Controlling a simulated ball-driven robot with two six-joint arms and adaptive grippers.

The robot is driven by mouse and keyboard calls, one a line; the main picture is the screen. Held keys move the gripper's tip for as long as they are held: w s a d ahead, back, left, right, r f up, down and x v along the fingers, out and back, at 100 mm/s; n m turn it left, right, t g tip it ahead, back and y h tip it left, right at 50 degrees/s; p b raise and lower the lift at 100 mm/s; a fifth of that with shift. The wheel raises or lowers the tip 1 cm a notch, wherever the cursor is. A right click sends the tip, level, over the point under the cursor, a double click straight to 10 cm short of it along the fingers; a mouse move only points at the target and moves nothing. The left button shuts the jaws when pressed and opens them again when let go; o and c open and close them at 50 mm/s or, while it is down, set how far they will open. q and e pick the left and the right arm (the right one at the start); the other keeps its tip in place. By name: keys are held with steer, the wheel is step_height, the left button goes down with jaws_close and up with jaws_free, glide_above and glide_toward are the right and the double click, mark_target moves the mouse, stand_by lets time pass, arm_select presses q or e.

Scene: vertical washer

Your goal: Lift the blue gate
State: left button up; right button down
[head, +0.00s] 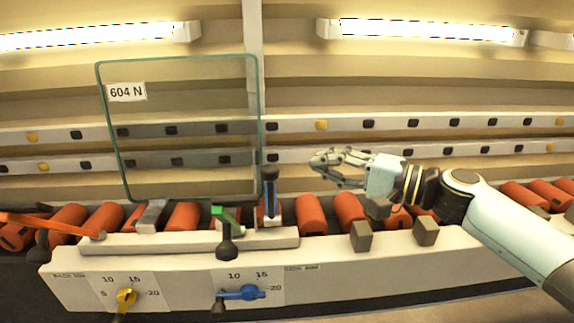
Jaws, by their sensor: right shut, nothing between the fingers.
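The blue gate is most likely the small upright blue piece (270,204) with a dark top. It stands on the rail of the machine, just right of the glass pane's lower right corner. My right gripper (320,168) reaches in from the right, above the rollers. It is shut and empty, a short way right of and slightly above the blue piece, with a gap between them. My left gripper is not in view.
A glass pane (190,110) labelled 604 N stands upright on orange rollers (311,214). A green-topped lever (226,232), a blue knob (241,293) and a yellow knob (126,297) sit at the front. Grey blocks (361,236) stand on the front rail at right.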

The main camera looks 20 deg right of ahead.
mark_target(270, 181)
steer(key=x, duration=0.8)
steer(key=shift+s+a+r+p, duration=0.1)
steer(key=shift+s+a+p, duration=0.2)
steer(key=shift+s, duration=0.7)
steer(key=shift+s+a+r+p, duration=0.1)
steer(key=shift+s+a, duration=0.3)
steer(key=shift+s, duration=0.65)
steer(key=shift+f, duration=0.1)
